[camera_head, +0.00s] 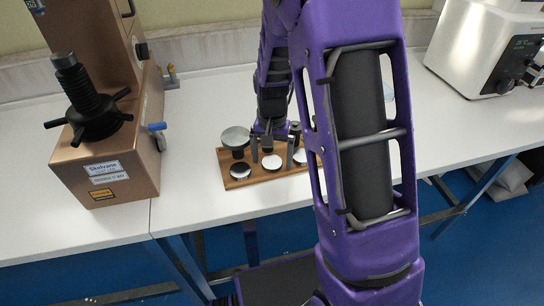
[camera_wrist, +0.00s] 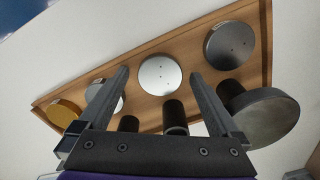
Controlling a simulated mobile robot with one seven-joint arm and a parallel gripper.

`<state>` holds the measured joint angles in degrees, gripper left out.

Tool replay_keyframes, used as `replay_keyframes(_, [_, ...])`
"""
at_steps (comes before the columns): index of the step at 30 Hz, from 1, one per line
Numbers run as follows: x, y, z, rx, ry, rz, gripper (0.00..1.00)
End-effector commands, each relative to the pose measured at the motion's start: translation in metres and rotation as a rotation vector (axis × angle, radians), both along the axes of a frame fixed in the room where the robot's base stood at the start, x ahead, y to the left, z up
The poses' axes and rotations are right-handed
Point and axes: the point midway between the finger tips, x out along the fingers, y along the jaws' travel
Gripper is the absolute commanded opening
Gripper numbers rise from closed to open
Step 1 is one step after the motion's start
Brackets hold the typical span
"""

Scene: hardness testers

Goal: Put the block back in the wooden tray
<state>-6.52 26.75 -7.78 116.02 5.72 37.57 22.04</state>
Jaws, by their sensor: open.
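The wooden tray (camera_head: 262,178) lies on the white bench and also shows in the wrist view (camera_wrist: 205,24). Several round discs sit on it; which one is the task's block I cannot tell. My gripper (camera_head: 272,160) is over the tray, open and pointing down. In the wrist view, its fingers (camera_wrist: 160,77) stand either side of a bright silver disc (camera_wrist: 160,70), with no visible contact. A darker grey disc (camera_wrist: 230,45) lies right of it. Another silver disc (camera_wrist: 96,93) is partly hidden behind the left finger, and a gold disc (camera_wrist: 63,112) is at the far left.
A wide round plate on a dark stem (camera_head: 235,137) stands at the tray's left end. Dark posts (camera_wrist: 175,115) stand along one edge. A bronze tester (camera_head: 107,160) is left, a white machine (camera_head: 480,50) far right. Bare bench lies in front of the tray.

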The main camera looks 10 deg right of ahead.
Motion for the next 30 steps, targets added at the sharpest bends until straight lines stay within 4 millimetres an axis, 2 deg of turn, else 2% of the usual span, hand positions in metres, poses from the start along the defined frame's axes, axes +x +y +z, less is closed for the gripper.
replay_keyframes(5, [0.001, 0.0, 0.008, 0.0, -0.002, 0.0, 0.98])
replay_keyframes(7, [0.001, 0.0, 0.018, 0.0, -0.004, 0.0, 0.98])
replay_keyframes(15, [0.001, 0.0, 0.077, 0.001, -0.005, 0.0, 0.98])
replay_keyframes(21, [0.001, 0.0, 0.11, 0.0, -0.003, 0.0, 0.98])
replay_keyframes(25, [0.0, 0.0, 0.121, 0.0, -0.002, 0.0, 0.98])
replay_keyframes(30, [0.0, 0.0, 0.123, 0.0, 0.0, 0.0, 0.98])
